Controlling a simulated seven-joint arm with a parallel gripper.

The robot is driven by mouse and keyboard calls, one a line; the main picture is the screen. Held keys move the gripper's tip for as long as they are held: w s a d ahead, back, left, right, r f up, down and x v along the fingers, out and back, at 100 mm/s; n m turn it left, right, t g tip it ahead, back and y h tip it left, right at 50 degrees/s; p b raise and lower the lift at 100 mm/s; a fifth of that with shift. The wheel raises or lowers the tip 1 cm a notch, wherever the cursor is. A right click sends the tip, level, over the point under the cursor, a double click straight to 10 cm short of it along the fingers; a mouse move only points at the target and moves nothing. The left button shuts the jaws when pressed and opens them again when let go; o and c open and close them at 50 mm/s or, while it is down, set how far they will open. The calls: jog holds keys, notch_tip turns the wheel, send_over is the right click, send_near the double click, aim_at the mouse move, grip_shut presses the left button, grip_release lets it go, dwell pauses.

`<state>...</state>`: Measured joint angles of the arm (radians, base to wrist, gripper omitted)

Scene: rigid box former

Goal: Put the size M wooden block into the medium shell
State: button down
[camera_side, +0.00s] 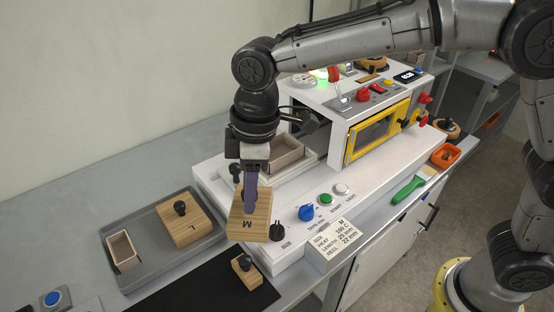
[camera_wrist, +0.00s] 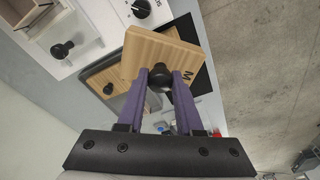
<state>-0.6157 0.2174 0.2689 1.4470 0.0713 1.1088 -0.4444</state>
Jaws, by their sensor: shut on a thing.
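My gripper (camera_side: 249,192) is shut on the black knob of the wooden block marked M (camera_side: 245,222). The block hangs in the air over the front left edge of the white machine, and its M also shows in the wrist view (camera_wrist: 145,50). There my purple fingers (camera_wrist: 160,82) pinch the knob from both sides. An open beige shell (camera_side: 288,153), probably the medium one, sits on the white machine bed behind and right of the block. Part of this shell shows at the upper left of the wrist view (camera_wrist: 42,22). The block is apart from it.
A grey tray (camera_side: 150,279) at left holds the L block (camera_side: 184,224) and a smaller shell (camera_side: 122,251). A small block (camera_side: 246,271) lies on a black mat. The machine housing (camera_side: 345,120) rises behind.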

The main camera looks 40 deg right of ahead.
jog(key=w+d+r+m, duration=0.1)
jog(key=w+d+m, duration=0.7)
jog(key=w+d, duration=0.65)
jog(key=w+d+f+m, duration=0.1)
jog(key=w+d+f, duration=0.1)
jog(key=w+d, duration=0.35)
jog(key=shift+t+h, duration=0.4)
jog(key=shift+s+d+f, duration=0.1)
jog(key=shift+d+f, duration=0.15)
jog(key=shift+f, duration=1.15)
jog(key=shift+s+d+f, duration=0.1)
jog(key=shift+d+f, duration=0.15)
jog(key=shift+f, duration=1.1)
jog(key=shift+d+f, duration=0.25)
jog(key=shift+f, duration=1.15)
jog(key=shift+f, duration=0.15)
jog(key=c, duration=0.6)
grip_release()
jog(key=shift+o, duration=0.2)
